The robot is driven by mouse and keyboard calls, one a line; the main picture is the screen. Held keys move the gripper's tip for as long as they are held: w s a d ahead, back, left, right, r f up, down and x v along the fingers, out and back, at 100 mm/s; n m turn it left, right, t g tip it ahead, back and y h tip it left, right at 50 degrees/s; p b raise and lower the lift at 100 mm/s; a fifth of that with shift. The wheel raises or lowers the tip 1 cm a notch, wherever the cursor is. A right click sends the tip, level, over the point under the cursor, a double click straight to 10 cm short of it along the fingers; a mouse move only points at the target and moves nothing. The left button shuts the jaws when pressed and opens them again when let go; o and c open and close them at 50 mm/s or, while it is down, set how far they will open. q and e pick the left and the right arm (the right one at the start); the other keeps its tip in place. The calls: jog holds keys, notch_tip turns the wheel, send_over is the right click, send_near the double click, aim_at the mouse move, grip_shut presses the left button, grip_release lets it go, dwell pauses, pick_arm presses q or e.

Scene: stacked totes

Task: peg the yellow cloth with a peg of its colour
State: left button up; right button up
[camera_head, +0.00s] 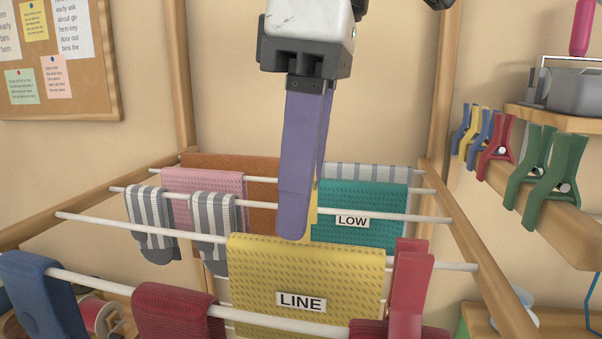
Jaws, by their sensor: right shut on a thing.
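The yellow cloth (345,268) hangs over a white rod in the front middle and bears a label reading LINE. My right gripper (300,225) reaches down from the top with long purple fingers, their tips just above the cloth's top edge. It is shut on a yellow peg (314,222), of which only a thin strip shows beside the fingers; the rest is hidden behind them. I cannot tell whether the peg touches the cloth. A second yellow peg (470,137) stands on the wooden rail at the right. My left gripper is not in view.
A red peg-like piece (410,290) stands just right of the yellow cloth. A teal cloth (365,200) labelled LOW, a pink cloth (200,184) and striped socks (152,222) hang behind. Blue, red (496,148) and green pegs (556,182) line the right rail (575,228).

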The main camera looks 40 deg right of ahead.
jog(key=shift+f+b, duration=0.35)
jog(key=shift+f, duration=1.65)
jog(key=o, duration=1.1)
jog(key=r, duration=0.3)
jog(key=r+p, duration=0.1)
jog(key=r, duration=0.2)
jog(key=s+r+p, duration=0.1)
jog(key=r, duration=0.2)
jog(key=shift+d+r, duration=0.4)
jog(key=shift+r, duration=0.2)
